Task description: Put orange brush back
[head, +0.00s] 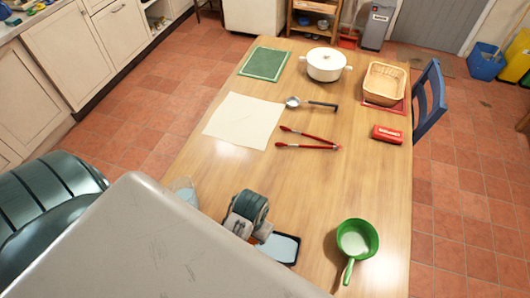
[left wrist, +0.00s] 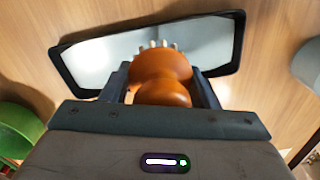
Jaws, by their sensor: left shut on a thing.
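The orange brush (left wrist: 162,68) is in the left wrist view, with its rounded body towards me and pale bristle tips at its far end. My left gripper (left wrist: 160,82) is shut on it, one dark finger on each side. A shallow black-rimmed tray with a pale inside (left wrist: 225,45) lies just beyond the brush. I cannot tell whether the brush touches it. My right gripper is not in view.
A green pan (head: 357,238) stands right of the tray, and a clear container (head: 184,189) left of my gripper. The table's middle is clear.

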